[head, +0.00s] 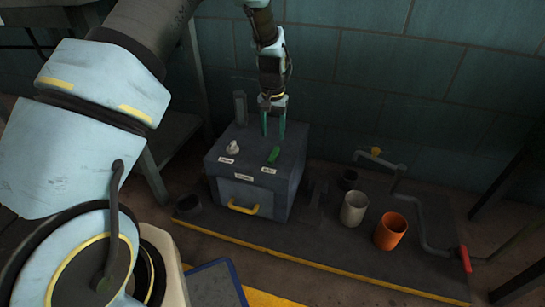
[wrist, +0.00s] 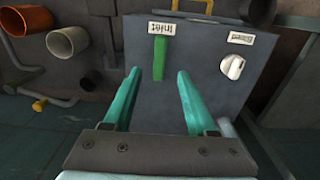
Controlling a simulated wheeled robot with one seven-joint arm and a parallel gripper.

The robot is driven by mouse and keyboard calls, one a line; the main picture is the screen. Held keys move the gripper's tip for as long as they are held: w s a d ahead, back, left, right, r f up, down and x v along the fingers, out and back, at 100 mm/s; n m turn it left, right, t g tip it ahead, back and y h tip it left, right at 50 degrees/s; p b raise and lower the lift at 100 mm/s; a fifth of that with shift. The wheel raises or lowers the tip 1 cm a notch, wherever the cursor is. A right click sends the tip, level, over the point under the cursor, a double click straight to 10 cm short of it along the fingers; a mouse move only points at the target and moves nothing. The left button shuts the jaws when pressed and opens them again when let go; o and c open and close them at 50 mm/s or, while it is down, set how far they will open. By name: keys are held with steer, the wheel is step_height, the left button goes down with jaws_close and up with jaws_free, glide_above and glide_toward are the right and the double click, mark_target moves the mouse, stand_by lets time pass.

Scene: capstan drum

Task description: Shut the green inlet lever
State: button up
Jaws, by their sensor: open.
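The green inlet lever (head: 273,155) stands on top of a dark grey box (head: 250,200), beside a small label. In the wrist view the lever (wrist: 159,58) lies ahead of my fingertips, a little left of the middle between them, in line with its label. My gripper (head: 273,132) hangs over the back part of the box top, pointing down, with its teal fingers apart. In the wrist view my gripper (wrist: 156,78) is open and empty, and the lever appears apart from both fingers.
A white knob (head: 233,147) sits on the box top left of the lever. A yellow handle (head: 243,208) is on the box front. A beige cup (head: 354,208), an orange cup (head: 390,231) and pipework with a red handle (head: 465,258) stand to the right.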

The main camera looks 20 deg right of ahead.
mark_target(273, 155)
step_height(273, 155, down, 9)
steer(key=shift+r+b, duration=0.1)
steer(key=shift+b, duration=0.95)
jaws_close()
stand_by(0.7)
